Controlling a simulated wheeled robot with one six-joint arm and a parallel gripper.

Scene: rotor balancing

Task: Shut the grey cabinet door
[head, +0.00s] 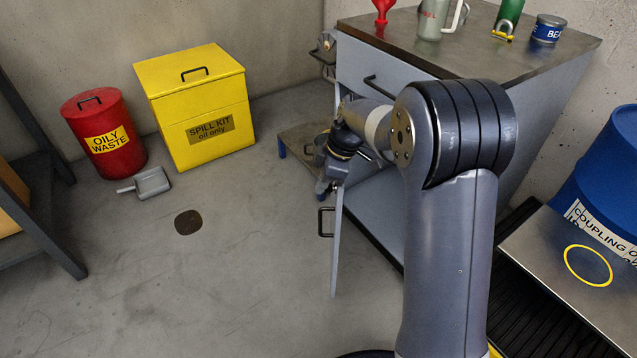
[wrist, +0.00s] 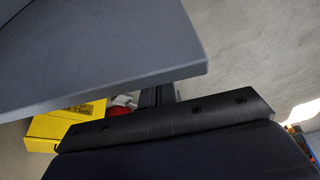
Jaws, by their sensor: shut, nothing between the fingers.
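The grey cabinet door (head: 338,245) stands open, seen nearly edge-on in the head view, with a dark handle (head: 326,222) on its left face. The grey cabinet (head: 375,195) is behind it, largely hidden by my arm. My gripper (head: 325,187) is shut and empty, low beside the upper part of the door. I cannot tell whether it touches the door. In the wrist view a grey panel (wrist: 100,55), likely the door, fills the upper left, close to the camera.
A yellow spill kit box (head: 196,110), a red oily waste bin (head: 105,135) and a grey dustpan (head: 147,184) are at the left back. Open floor (head: 230,270) lies left of the door. A blue drum (head: 610,165) and a metal plate (head: 560,260) are at right.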

